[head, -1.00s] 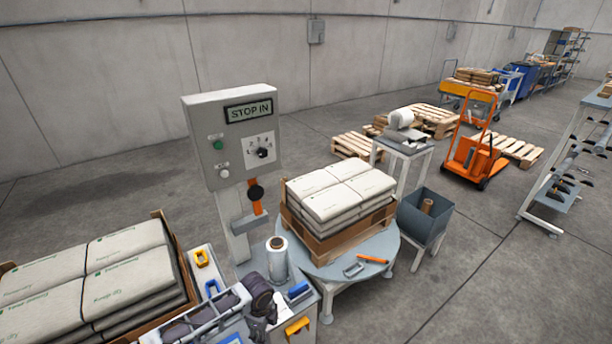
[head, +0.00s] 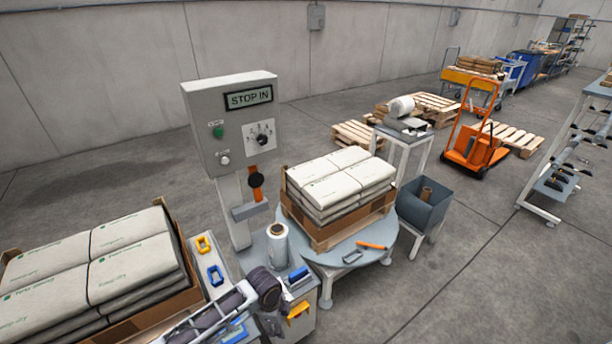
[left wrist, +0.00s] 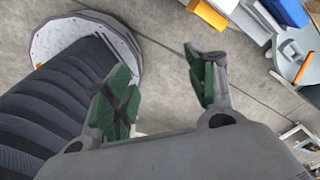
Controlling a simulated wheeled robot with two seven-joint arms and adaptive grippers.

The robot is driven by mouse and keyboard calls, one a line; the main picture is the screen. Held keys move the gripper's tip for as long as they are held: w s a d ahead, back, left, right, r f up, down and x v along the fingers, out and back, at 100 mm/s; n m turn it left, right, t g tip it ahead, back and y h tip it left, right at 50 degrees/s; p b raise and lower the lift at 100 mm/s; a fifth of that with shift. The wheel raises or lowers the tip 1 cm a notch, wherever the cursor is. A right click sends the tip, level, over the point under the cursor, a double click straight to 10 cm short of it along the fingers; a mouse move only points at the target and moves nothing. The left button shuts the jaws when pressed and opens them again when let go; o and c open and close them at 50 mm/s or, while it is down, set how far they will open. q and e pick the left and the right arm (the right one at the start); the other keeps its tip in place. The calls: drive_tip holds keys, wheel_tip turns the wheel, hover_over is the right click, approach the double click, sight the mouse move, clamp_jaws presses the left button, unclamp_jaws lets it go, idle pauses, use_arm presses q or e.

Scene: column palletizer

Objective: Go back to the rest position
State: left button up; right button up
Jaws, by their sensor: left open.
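My left gripper (head: 272,324) is low in the head view, in front of the grey cabinet with the film roll, and partly hidden by my own wrist. In the left wrist view its two green-padded fingers (left wrist: 158,92) are spread with nothing between them, above bare floor. The jaws hold nothing and touch nothing that I can see. My right gripper is in neither view.
A control post (head: 233,120) reads "STOP IN". Behind the film roll (head: 278,246) stands a turntable (head: 388,245) with stacked bags (head: 340,178). More bags (head: 85,270) fill a carton at left. A grey bin (head: 423,208) stands right; floor at lower right is clear.

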use_arm(q)
drive_tip(key=s+d+r+n+t+h, duration=0.1)
drive_tip(key=s+r+n+t+h, duration=0.1)
drive_tip(key=s+r+n, duration=0.45)
drive_tip(key=s+a+r+n+y, duration=0.1)
drive_tip(key=s+a+r+n, duration=0.15)
drive_tip(key=a+n, duration=0.2)
drive_tip(key=s+a+r+n+t+y, duration=0.1)
drive_tip(key=a+r+n, duration=0.2)
drive_tip(key=a, duration=0.2)
drive_tip(key=s+a+r+n+y, duration=0.1)
drive_tip(key=a+r+n, duration=0.1)
drive_tip(key=a+n, duration=0.25)
drive_tip(key=s+f+g, duration=0.1)
drive_tip(key=s+f, duration=0.2)
drive_tip(key=f, duration=3)
drive_tip(key=s+a+f, duration=0.2)
drive_tip(key=s+f, duration=0.7)
drive_tip(key=s, duration=0.2)
drive_tip(key=s+a+f+g, duration=0.1)
drive_tip(key=s+a+f, duration=0.2)
drive_tip(key=s+f, duration=0.7)
drive_tip(key=shift+s+f+m, duration=0.3)
drive_tip(key=shift+s+m, duration=0.15)
drive_tip(key=shift+s, duration=0.2)
